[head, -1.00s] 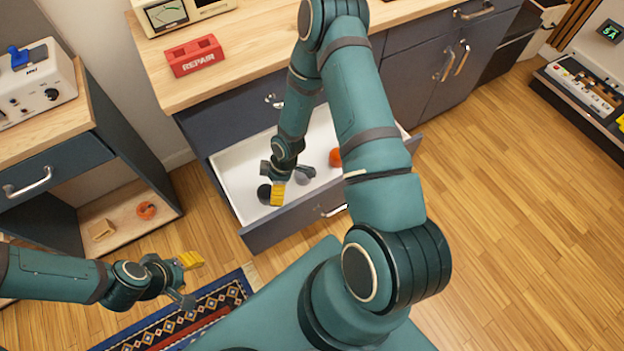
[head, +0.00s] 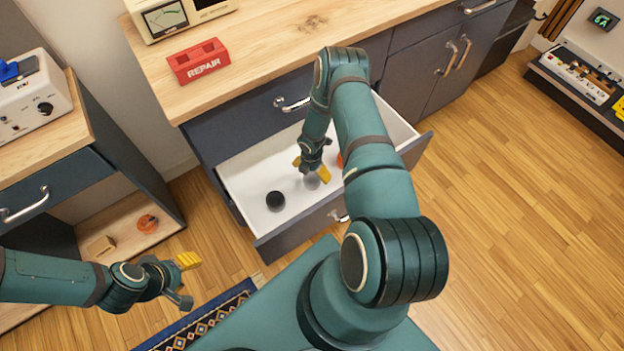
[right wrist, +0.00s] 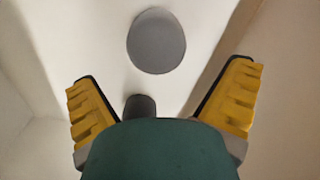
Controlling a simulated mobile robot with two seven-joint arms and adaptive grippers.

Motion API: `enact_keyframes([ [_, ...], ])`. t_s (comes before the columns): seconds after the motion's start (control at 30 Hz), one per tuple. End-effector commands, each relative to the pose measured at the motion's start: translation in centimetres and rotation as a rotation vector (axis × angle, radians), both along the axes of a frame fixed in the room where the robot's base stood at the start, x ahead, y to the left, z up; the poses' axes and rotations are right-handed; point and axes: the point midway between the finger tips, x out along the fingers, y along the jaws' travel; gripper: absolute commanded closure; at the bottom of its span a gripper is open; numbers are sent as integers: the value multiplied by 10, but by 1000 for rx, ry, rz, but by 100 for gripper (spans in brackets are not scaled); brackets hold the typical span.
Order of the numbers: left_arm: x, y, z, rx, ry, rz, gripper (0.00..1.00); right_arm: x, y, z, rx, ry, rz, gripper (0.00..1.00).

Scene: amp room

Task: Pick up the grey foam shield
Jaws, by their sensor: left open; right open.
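The grey foam shield (head: 312,182) lies in the open drawer (head: 240,172), partly hidden behind my right gripper (head: 311,169). In the right wrist view the grey shield (right wrist: 156,40) shows as a smooth rounded shape just ahead of the yellow fingers, apart from them. My right gripper is open and empty above it, with its fingers spread to either side. My left gripper (head: 187,281) is open and empty over the floor at the lower left.
A black round piece (head: 275,200) lies left of the grey one in the drawer. An orange piece (head: 340,160) is partly hidden behind my right arm. The drawer front (head: 298,222) and side walls bound the space. A red repair block (head: 199,61) stands on the counter.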

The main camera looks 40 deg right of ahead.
Motion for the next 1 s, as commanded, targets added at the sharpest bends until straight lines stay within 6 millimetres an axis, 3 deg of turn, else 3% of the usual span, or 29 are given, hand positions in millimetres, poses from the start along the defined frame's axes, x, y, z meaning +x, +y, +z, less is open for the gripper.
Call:
enact_keyframes([
  [0.17, 1, 0, -3, 0, -2, 1, 50, 1, 0, -11, 0, -1, -1, 0],
  [0.5, 3, 0, -17, 1, -8, 2, 50, 3, -2, -54, 0, -1, -2, 0],
  [0.8, 4, 1, -17, 1, -9, 2, 50, 3, -2, -57, 0, -1, -2, 0],
  [0.9, 4, 0, -17, 1, -9, 2, 50, 3, -2, -57, 0, -1, -2, 33],
  [1.0, 4, 0, -17, 1, -9, 2, 50, 3, -2, -57, 0, -1, -2, 40],
])
